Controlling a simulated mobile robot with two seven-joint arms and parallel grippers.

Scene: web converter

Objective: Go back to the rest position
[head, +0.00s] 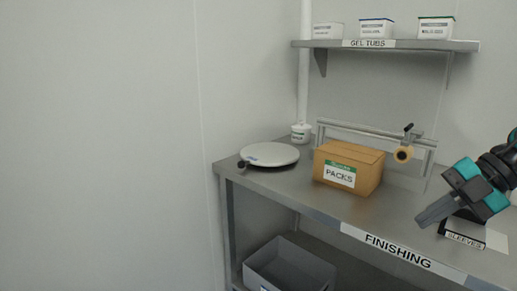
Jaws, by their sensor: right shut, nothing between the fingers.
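My right gripper (430,217) comes in from the right edge, with teal and dark parts and grey fingers pointing down to the left. Its fingers are shut with nothing between them. It shows over the front right part of the metal bench (300,192), beside the holder labelled SLEEVES (464,240), and it partly covers that holder. I cannot tell whether it touches the holder. My left gripper is not in view.
A cardboard box labelled PACKS (368,172) and a round white plate (270,153) stand on the bench. A rail with a tape-like roll (403,155) is behind. Tubs (376,28) sit on a shelf (400,45). A grey bin (300,268) is below. The left wall is bare.

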